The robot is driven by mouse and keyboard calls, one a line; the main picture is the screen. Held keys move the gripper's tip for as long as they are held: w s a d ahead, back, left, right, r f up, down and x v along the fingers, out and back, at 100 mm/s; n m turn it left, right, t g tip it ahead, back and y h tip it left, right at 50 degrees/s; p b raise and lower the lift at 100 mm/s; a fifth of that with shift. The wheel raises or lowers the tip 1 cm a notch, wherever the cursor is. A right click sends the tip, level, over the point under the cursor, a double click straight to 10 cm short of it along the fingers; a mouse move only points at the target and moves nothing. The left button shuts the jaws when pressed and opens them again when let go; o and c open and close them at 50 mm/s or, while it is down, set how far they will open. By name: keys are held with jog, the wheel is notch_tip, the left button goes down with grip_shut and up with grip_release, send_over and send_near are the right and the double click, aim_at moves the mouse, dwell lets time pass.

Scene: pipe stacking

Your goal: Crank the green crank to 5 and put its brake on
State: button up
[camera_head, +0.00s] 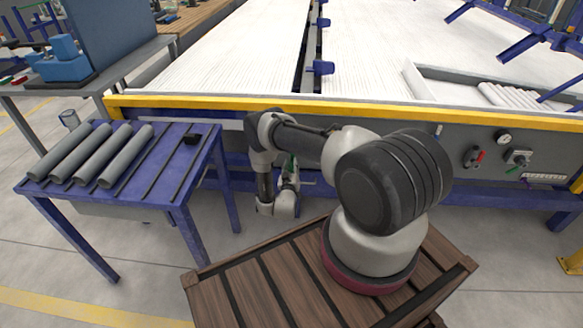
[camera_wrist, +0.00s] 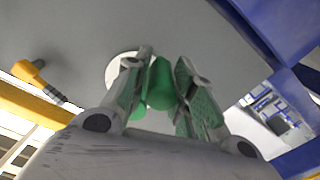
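The green crank's handle (camera_wrist: 160,84) shows in the wrist view as a rounded green grip in front of a pale round disc (camera_wrist: 115,68) on a grey panel. My gripper (camera_wrist: 164,72) has one finger on each side of this handle, and both fingertips lie close against it, so it looks shut on it. In the head view my gripper (camera_head: 290,178) is low at the front of the machine, and a small green part shows beside it. My arm and gripper hide most of the crank there. No dial number or brake can be read in either view.
A yellow handle (camera_wrist: 30,76) sticks out at the left of the wrist view. A blue table (camera_head: 207,143) with several grey pipes (camera_head: 93,155) stands left. The machine's yellow edge (camera_head: 210,107) runs above my gripper. A panel with a red switch (camera_head: 478,156) is right.

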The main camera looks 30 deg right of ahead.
grip_shut()
jog(key=shift+w+a, duration=0.1)
jog(key=shift+a, duration=0.05)
jog(key=w+a+r+m, duration=0.1)
jog(key=r+m, duration=0.4)
jog(key=m, duration=0.7)
jog(key=w+a+r+m, duration=0.2)
jog(key=r+m, duration=0.3)
jog(key=m, duration=0.7)
jog(key=shift+a+r, duration=0.35)
jog(key=shift+a, duration=0.45)
